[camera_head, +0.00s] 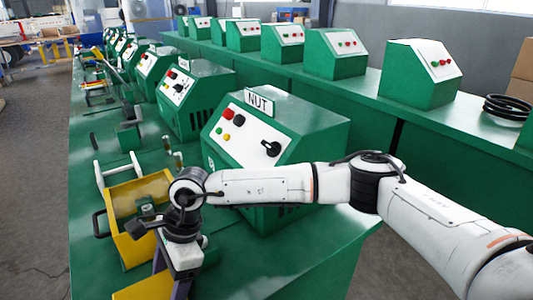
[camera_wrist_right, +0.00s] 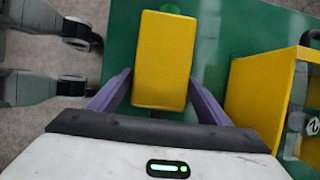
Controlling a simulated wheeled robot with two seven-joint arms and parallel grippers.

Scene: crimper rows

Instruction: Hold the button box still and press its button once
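A yellow box (camera_wrist_right: 162,60) lies between the two purple fingers of my right gripper (camera_wrist_right: 161,75) in the right wrist view. My left gripper does not show in the head view.
A yellow bin (camera_head: 122,248) with a dark handle stands just behind my right gripper; it also shows in the right wrist view (camera_wrist_right: 258,90). A green machine marked NUT (camera_head: 300,122) stands close behind my right forearm. More green machines line both benches.

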